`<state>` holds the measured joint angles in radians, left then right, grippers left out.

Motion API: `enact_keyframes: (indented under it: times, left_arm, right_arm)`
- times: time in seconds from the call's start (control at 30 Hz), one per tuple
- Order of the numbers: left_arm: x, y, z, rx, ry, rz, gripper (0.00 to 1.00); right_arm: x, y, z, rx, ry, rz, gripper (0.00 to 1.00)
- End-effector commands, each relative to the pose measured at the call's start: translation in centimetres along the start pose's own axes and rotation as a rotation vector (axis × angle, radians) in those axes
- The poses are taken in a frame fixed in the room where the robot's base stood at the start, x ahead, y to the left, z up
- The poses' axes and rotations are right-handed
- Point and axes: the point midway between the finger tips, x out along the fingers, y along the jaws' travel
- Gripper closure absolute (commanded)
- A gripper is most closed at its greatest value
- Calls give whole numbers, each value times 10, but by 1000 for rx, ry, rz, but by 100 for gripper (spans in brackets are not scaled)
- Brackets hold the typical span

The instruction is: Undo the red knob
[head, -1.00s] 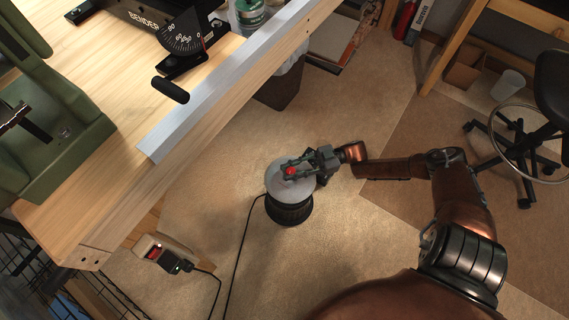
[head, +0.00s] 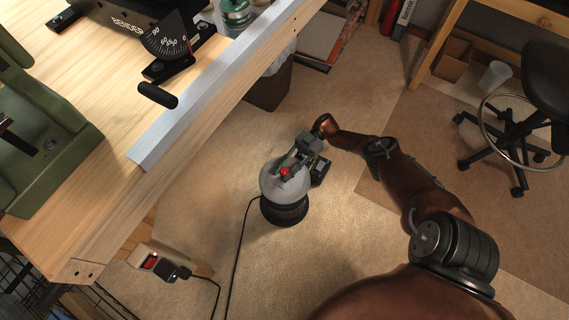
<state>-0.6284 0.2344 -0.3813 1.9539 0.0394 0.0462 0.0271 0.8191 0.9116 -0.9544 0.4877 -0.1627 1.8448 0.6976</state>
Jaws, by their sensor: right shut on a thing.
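The red knob (head: 285,171) sits at the top of a round lamp-like device with a pale dome (head: 272,187) and a black ribbed base (head: 284,212). The device stands upright on the floor. My right gripper (head: 288,165) is above the dome, with its fingers at the red knob, and is shut on it. The fingers partly cover the knob's sides. My left gripper does not show.
The wooden workbench (head: 112,222) with a metal edge strip fills the left, carrying a bender and a green machine (head: 40,135). A black cord (head: 238,250) runs from the device along the floor. A stool (head: 545,85) stands at right. Carpet around the device is clear.

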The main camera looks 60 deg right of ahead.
Motion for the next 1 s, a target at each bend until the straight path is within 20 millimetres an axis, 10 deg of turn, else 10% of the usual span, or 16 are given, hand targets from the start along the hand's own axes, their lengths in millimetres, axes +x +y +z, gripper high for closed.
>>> enact_keyframes:
  times: [0.7, 0.73, 1.0]
  left_arm:
    - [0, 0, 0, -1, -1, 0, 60]
    - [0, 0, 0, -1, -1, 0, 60]
    - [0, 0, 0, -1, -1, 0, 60]
  right_arm:
    - [2, 0, 0, -1, 4, -39, 100]
    - [2, 0, 0, -1, 4, -39, 75]
    - [0, 0, 0, -1, 3, -35, 57]
